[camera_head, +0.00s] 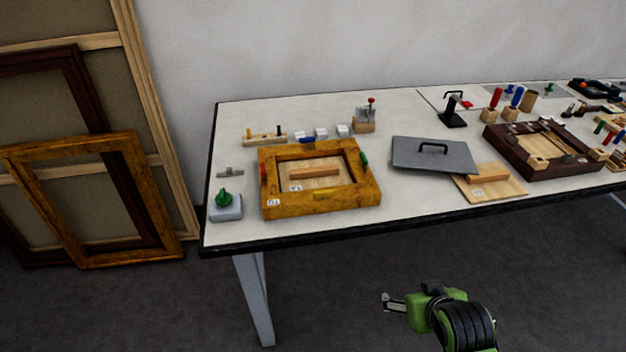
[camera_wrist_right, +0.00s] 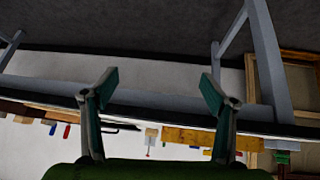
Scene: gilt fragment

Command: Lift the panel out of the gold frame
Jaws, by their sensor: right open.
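The gold frame (camera_head: 291,209) lies flat on the table near its left end. The panel (camera_head: 320,183), pale wood with a brown bar (camera_head: 315,173) across its middle, sits inside the frame opening. Small coloured pieces sit on the frame's sides: red (camera_head: 263,172), green (camera_head: 364,160), blue (camera_head: 307,140) and yellow (camera_head: 325,194). My right gripper (camera_head: 391,302) is in front of the table, below its edge, apart from the frame, open and empty. The right wrist view shows its two fingers (camera_wrist_right: 158,92) spread, with the gold frame's edge (camera_wrist_right: 190,136) beyond. My left gripper is not in view.
The table's front edge (camera_head: 420,216) lies between my right gripper and the frame. A grey plate with a handle (camera_head: 432,156) and a wooden board (camera_head: 505,183) lie right of the frame. A dark frame (camera_head: 560,172) is farther right. A green-knobbed block (camera_head: 226,208) stands left.

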